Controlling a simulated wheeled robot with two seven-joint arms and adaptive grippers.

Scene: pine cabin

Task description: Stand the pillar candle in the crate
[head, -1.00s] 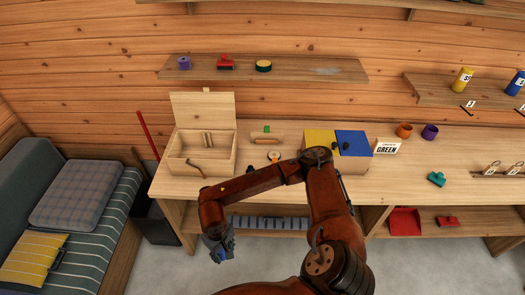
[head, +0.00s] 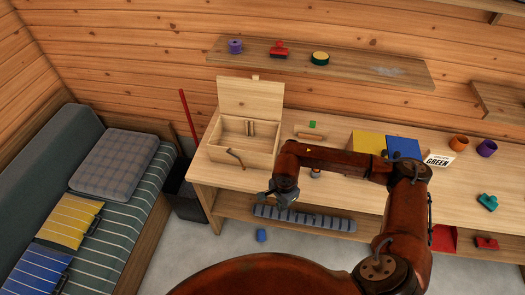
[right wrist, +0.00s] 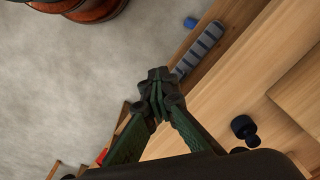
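I cannot pick out the pillar candle for certain. A small blue cylinder (head: 261,235) stands on the floor in front of the workbench; it also shows in the right wrist view (right wrist: 190,22). The wooden box (head: 225,156) with its lid raised, at the bench's left end, is the most crate-like thing; small wooden pieces show inside. My right gripper (head: 283,197) is in front of the bench edge, right of and below the box. In the right wrist view its fingertips (right wrist: 157,88) meet with nothing between them. My left gripper is out of view.
A wall shelf (head: 350,68) holds a purple item, a red item and a green-yellow tin. The bench's lower shelf carries a grey striped mat (head: 300,219). Yellow and blue panels (head: 403,150) and cups stand further right. A cushioned bench (head: 120,215) is at left.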

